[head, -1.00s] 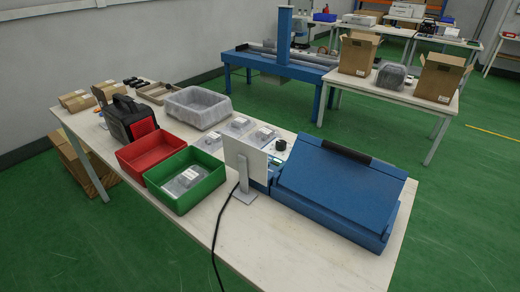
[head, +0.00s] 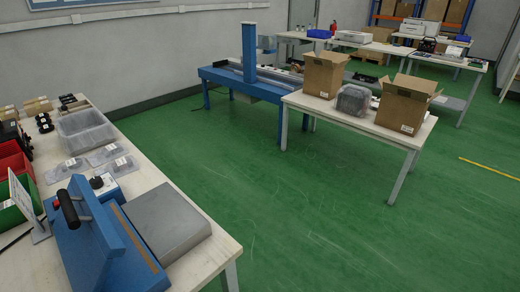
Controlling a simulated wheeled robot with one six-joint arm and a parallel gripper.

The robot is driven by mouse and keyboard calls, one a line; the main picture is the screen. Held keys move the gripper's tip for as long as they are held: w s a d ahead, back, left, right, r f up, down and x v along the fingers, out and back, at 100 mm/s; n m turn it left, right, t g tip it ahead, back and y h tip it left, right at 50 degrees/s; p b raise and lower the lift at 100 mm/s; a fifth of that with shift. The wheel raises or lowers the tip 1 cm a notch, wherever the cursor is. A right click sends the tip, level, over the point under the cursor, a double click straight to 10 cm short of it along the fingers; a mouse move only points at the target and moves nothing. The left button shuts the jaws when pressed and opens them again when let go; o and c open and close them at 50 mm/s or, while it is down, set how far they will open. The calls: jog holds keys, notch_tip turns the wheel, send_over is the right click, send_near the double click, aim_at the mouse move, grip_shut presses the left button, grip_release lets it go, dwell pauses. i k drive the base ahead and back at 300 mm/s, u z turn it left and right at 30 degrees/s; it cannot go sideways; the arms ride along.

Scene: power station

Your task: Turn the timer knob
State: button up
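A small round black knob (head: 97,182) shows at the left, by a white-topped blue box (head: 105,190) at the back of a blue machine (head: 85,240) on the near workbench. It is small, and I cannot read any marking or its angle. The machine has a blue sloping panel, a black handle (head: 69,214) with a red end, and a flat grey plate (head: 165,222) on its right side. My gripper is not in view.
The near workbench (head: 232,251) also holds a grey bin (head: 85,132), red and green bins (head: 15,163) and an upright white plate (head: 28,208). Green floor (head: 270,200) is open right of it. A table with cartons (head: 402,101) and a blue-framed bench (head: 249,60) stand beyond.

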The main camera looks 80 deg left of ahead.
aim_at(96, 183)
jog(key=i, duration=1.3)
jog(key=u, duration=2.1)
jog(key=i, duration=3.6)
jog(key=u, duration=4.1)
jog(key=i, duration=1)
